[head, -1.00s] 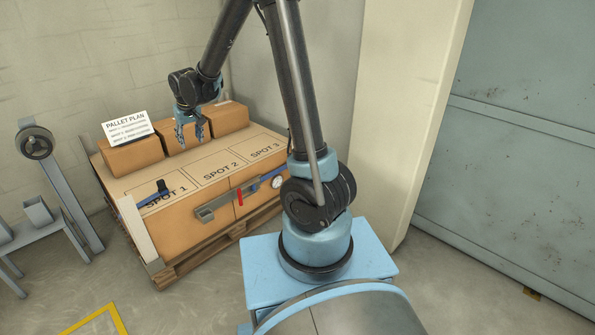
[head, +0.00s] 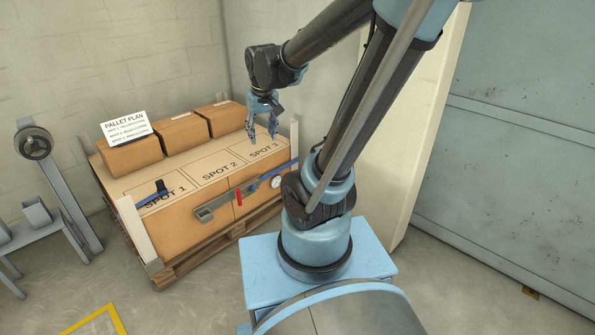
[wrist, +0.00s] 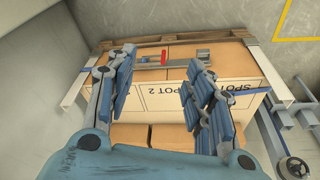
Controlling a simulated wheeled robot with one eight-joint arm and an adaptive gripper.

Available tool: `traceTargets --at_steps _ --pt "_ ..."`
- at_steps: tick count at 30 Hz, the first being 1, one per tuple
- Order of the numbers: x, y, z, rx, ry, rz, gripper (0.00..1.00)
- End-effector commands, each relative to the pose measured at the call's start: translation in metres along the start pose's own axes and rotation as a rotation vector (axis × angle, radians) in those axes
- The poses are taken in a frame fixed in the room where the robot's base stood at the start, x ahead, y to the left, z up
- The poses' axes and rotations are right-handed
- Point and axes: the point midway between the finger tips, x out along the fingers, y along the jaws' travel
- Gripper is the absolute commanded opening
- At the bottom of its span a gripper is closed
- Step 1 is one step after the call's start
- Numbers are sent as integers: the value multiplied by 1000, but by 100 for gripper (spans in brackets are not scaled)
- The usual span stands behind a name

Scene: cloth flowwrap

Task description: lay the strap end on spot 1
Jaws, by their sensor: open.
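Spot 1 (head: 176,190) is an outlined, printed area at the left of the carton tops. A short blue strap (head: 148,201) lies at its front left edge, with a black piece (head: 161,186) standing at its end on spot 1. Another blue strap (head: 284,169) runs along the front right edge into a grey bar. I cannot tell which is the named strap end. My gripper (head: 263,137) is open and empty, pointing down above spot 3 (head: 264,153). In the wrist view my gripper (wrist: 160,95) shows spread fingers with nothing between them; the right finger hides part of the carton top.
Several brown cartons stand on a wooden pallet (head: 175,271). Three smaller boxes (head: 180,132) line the back, the left one bearing a pallet plan sign (head: 125,127). White posts (head: 138,229) stand at the corners. The grey bar (head: 214,208) has a red handle (head: 239,198) and gauge (head: 276,182).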

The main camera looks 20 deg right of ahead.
Motion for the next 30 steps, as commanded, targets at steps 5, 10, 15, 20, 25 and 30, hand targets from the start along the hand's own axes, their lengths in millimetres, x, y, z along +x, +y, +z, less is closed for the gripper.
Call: traceTargets --at_steps 5,10,15,20,25,30 --pt "-4 21 51 45 -16 10 48" --pt "-2 34 96 86 -32 17 48" --pt "5 42 139 125 -46 23 48" --pt "12 45 167 151 -57 27 48" --pt "17 48 181 163 -63 29 48" --pt "17 48 182 165 -63 29 48"
